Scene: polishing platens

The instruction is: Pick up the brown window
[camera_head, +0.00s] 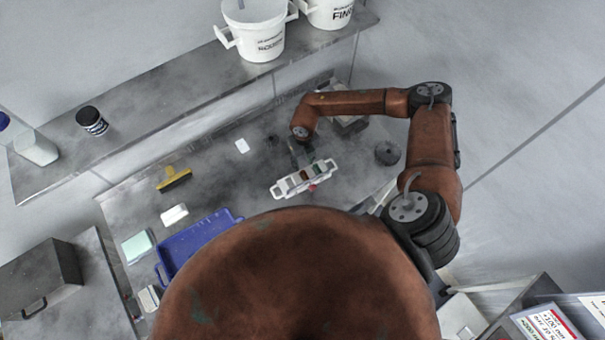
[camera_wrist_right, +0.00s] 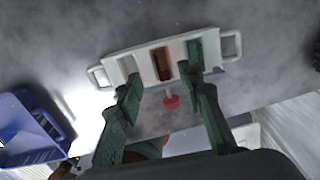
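The brown window (camera_wrist_right: 162,63) sits in the middle slot of a white holder (camera_wrist_right: 107,60) with a handle at each end, between a pale window (camera_wrist_right: 127,64) and a green window (camera_wrist_right: 194,50). The holder (camera_head: 278,190) also shows near the middle of the bench in the head view, where the brown window is small. My right gripper (camera_wrist_right: 161,86) is open and empty. In the wrist view its fingers stand apart on either side of the brown window's line, on the near side of it. In the head view my right gripper (camera_head: 300,153) is dark and close behind the holder. My left gripper is out of view.
A red knob (camera_wrist_right: 171,102) is at the holder's near side. A blue tray (camera_head: 197,243) lies left of it, with a yellow-handled brush (camera_head: 174,179) beyond. A dark round puck (camera_head: 387,153) is to the right. White buckets (camera_head: 254,30) stand on the back ledge.

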